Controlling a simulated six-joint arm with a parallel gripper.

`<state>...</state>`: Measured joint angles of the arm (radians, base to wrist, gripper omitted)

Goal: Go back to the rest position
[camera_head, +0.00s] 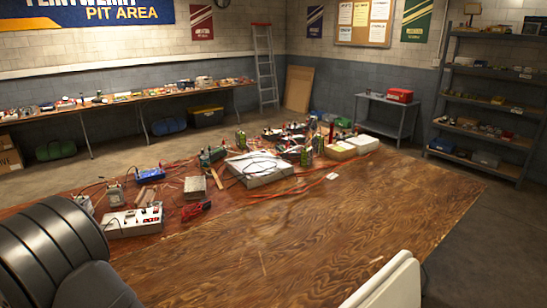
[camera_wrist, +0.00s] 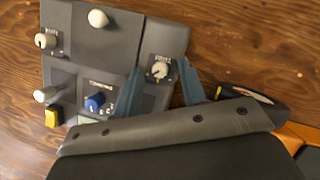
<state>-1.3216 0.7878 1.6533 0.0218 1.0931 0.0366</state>
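My gripper (camera_wrist: 158,68) shows in the wrist view as two blue-grey fingers standing apart, with a clear gap between them. A grey control panel (camera_wrist: 100,50) lies on the wooden table beyond the fingers. It carries several white knobs, a blue knob (camera_wrist: 95,103) and a yellow button (camera_wrist: 53,117). One white knob (camera_wrist: 160,70) appears in the gap between the fingertips, with space on both sides of it. The lower part of the panel is hidden behind my dark gripper body. The head view shows neither the gripper nor this panel clearly.
The wooden table (camera_head: 300,235) is bare at its front and right. Behind, it holds a white switch box (camera_head: 135,221), a large pale box (camera_head: 260,170), red cables and several tools. Shelves (camera_head: 490,100), a side bench (camera_head: 388,115) and a ladder (camera_head: 265,68) stand farther back.

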